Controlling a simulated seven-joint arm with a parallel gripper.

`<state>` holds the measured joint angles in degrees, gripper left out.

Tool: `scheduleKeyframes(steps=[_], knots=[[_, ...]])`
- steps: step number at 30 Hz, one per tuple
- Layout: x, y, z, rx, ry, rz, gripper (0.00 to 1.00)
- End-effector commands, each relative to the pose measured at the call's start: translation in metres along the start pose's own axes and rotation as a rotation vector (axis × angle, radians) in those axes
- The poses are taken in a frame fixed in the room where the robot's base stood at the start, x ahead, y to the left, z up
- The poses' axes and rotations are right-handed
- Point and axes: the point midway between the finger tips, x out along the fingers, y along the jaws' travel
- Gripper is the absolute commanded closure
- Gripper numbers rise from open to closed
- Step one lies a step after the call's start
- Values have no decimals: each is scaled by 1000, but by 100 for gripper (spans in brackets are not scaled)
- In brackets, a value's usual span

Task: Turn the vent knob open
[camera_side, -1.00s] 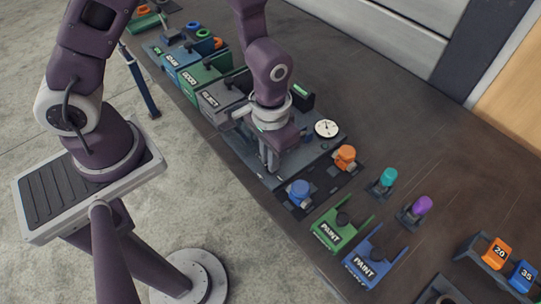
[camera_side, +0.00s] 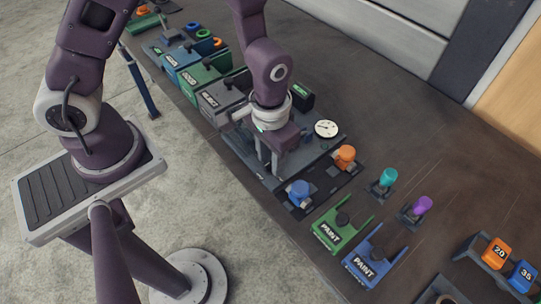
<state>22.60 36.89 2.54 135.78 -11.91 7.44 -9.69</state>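My gripper (camera_side: 270,165) points down over the grey fixture plate (camera_side: 240,150), left of the round white gauge (camera_side: 326,128). Its two fingers show apart, with a gap between them. I cannot make out a vent knob for certain; the gripper and wrist hide part of the plate, and whether anything is between the fingertips cannot be told. A blue capped part (camera_side: 298,193) and an orange capped part (camera_side: 346,156) stand on a dark plate to the right of the gripper, apart from it.
Grey and green bins, including the REJECT bin (camera_side: 222,98), stand close on the left. A green PAINT holder (camera_side: 328,236) and a blue PAINT holder (camera_side: 364,268) are at the front right. Teal (camera_side: 387,177) and purple (camera_side: 422,205) capped parts stand farther right.

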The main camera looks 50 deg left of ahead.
Motion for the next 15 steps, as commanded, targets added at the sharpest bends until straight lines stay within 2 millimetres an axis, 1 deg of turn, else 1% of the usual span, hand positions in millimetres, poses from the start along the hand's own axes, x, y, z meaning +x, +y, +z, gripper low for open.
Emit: scheduleKeyframes(steps=[2, 4, 10, 12, 15], knots=[[-1, 0, 0, 1, 0, 0, 67], [-8, 0, -1, 1, 3, 0, 67], [-50, 1, -1, 1, 6, 2, 67], [-61, 1, -1, 2, 5, 2, 67], [-70, 0, 0, 0, 2, 1, 67]])
